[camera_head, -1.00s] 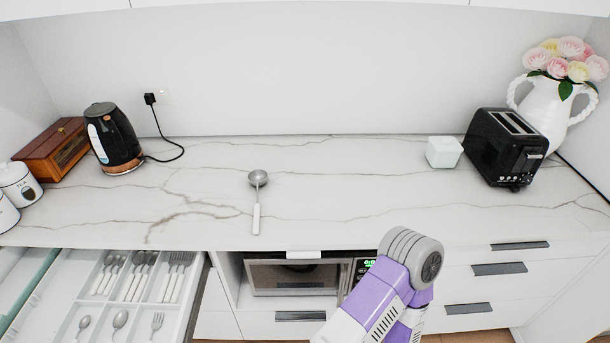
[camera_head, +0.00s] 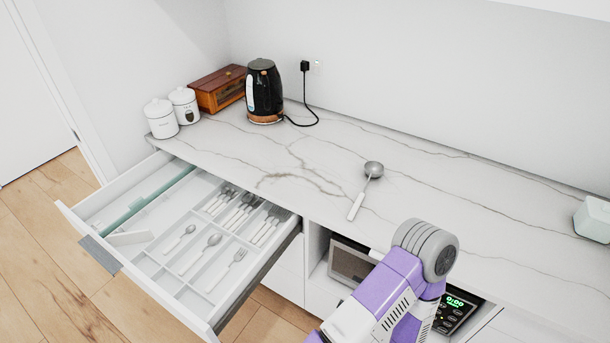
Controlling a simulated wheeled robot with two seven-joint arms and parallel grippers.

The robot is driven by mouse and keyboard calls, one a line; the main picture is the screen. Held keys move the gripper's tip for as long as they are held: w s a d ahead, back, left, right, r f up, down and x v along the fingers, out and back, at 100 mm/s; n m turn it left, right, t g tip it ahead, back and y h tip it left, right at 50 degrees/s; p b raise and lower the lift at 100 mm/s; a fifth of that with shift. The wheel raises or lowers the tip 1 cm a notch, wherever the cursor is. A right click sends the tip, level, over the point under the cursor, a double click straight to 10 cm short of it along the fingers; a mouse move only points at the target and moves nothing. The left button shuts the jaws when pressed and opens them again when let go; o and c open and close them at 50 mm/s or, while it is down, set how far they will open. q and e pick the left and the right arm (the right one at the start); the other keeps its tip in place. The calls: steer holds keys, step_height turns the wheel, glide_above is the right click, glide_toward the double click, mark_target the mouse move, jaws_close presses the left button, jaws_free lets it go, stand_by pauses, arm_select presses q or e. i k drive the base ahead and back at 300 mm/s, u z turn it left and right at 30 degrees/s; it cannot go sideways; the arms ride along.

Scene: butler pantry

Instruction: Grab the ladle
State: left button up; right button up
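The ladle (camera_head: 367,186) lies on the marble counter, its round grey bowl toward the wall and its white handle toward the front edge. Nothing touches it. A purple and grey part of my arm shows at the lower right, in front of the counter, below and to the right of the ladle. Neither gripper's fingers show in the view.
An open drawer (camera_head: 163,287) with spoons and forks in compartments juts out at the left. A black kettle (camera_head: 264,92), wooden box (camera_head: 217,89) and white canisters (camera_head: 161,118) stand at the back left. Counter around the ladle is clear.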

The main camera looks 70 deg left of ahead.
mark_target(372, 169)
steer(key=u, duration=1.85)
